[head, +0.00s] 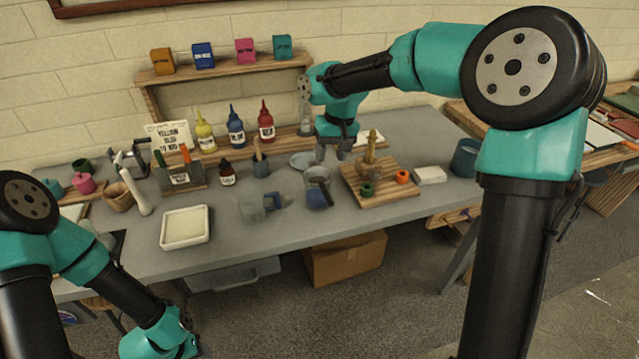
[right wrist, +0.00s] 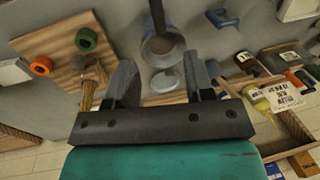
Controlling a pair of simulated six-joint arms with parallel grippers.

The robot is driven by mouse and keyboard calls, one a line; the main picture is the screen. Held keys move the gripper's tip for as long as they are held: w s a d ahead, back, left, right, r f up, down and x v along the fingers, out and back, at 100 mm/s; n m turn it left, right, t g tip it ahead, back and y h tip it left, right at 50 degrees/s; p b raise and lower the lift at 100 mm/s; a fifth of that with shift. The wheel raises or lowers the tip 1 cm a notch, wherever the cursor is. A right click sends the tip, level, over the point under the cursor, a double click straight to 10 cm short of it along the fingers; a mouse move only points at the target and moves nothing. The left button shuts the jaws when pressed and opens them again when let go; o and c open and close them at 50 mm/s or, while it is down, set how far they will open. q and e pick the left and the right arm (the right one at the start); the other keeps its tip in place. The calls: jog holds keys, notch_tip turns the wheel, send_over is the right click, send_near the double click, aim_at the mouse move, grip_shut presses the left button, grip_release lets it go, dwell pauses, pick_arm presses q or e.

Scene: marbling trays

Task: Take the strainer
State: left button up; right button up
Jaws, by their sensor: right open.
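The strainer (head: 318,177) is a small dark sieve with a dark handle and rests on a blue cup (head: 316,199); the handle points toward the table's front edge. In the right wrist view the strainer (right wrist: 164,43) sits in the cup's mouth, with its handle (right wrist: 157,12) pointing to the top of the picture. My right gripper (head: 333,153) is open and empty, above and behind the strainer. In the right wrist view its fingers (right wrist: 161,82) stand apart with the strainer beyond them. My left arm is low at the left; its fingers are not visible.
A wooden board (head: 386,203) with green and orange rings stands to the right of the cup. A pale dish (head: 301,161) lies behind it. A blue-grey tool (head: 261,207) and a white tray (head: 185,244) are to the left. The table front between tray and board is partly clear.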

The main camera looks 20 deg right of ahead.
aim_at(325, 187)
jog(key=f, duration=0.4)
jog(key=a+f, duration=0.1)
jog(key=f, duration=0.1)
jog(key=shift+a+f, duration=0.1)
jog(key=shift+f, duration=0.2)
jog(key=shift+f, duration=0.1)
jog(key=shift+s+a+f, duration=0.1)
jog(key=shift+a+f, duration=0.1)
jog(key=shift+f, duration=1.05)
jog(key=shift+s+a+f, duration=0.1)
jog(key=shift+a+f, duration=0.05)
jog(key=shift+f, duration=1.1)
jog(key=shift+c, duration=0.3)
grip_shut()
